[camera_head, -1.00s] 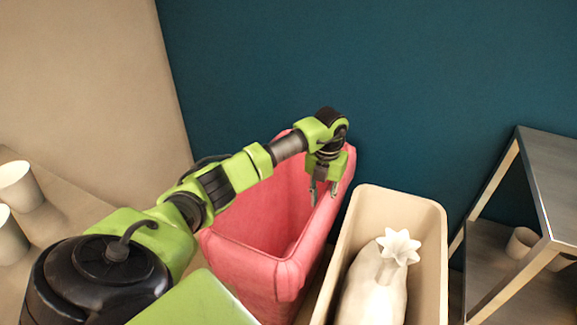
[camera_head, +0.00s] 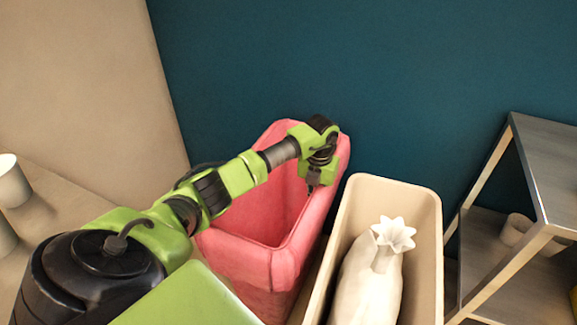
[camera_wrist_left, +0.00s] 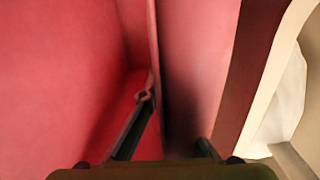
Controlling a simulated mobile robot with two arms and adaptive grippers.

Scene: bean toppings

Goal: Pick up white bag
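The white bag (camera_head: 368,285) stands in the cream bin (camera_head: 434,235), its gathered, frilled top pointing up. A pale part of it also shows at the right of the left wrist view (camera_wrist_left: 285,105). My left gripper (camera_head: 311,188) points down over the right wall of the pink bin (camera_head: 245,255), to the left of the bag and apart from it. In the left wrist view the gripper (camera_wrist_left: 174,120) has its fingers spread, with the pink wall (camera_wrist_left: 190,60) between or just beyond them; contact is unclear. Nothing is seen held. My right gripper is not in view.
The pink bin is open and stands close beside the cream bin. A metal shelf (camera_head: 545,170) with a white cup (camera_head: 515,229) is at the right. White cups (camera_head: 12,182) stand on a surface at the left. A blue wall is behind the bins.

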